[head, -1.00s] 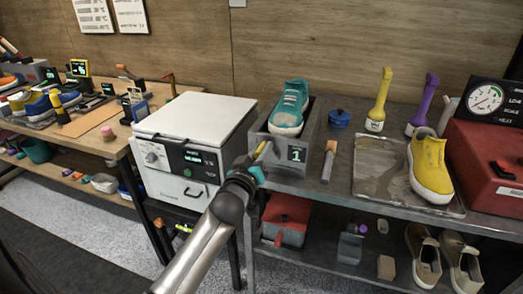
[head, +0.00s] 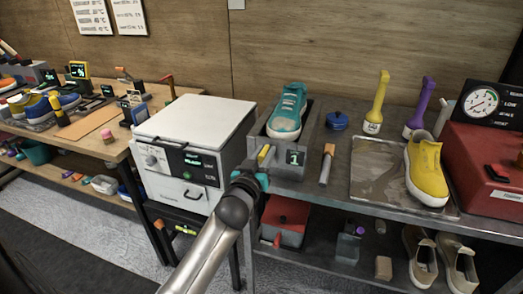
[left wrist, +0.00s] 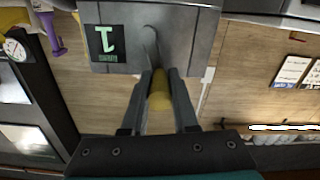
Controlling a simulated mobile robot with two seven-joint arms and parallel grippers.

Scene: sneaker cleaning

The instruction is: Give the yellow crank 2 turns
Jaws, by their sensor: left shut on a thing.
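The yellow crank (head: 264,154) is on the front of a grey box (head: 308,128) that holds a teal sneaker (head: 287,112). A small panel on that front shows a green 1 (head: 295,158). My left gripper (head: 255,170) is at the crank, in front of the box. In the left wrist view the fingers of my left gripper (left wrist: 159,88) are shut on the yellow crank handle (left wrist: 159,92), with the grey crank arm (left wrist: 150,42) behind it. The box front (left wrist: 180,35) and its panel (left wrist: 105,42) are close beyond. My right gripper is not in view.
A white machine (head: 205,118) stands close left of the box. A brush with an orange end (head: 327,163), a blue pot (head: 337,121) and a tray (head: 375,185) with a yellow sneaker (head: 427,170) lie to the right. A red box (head: 285,220) sits on the shelf below.

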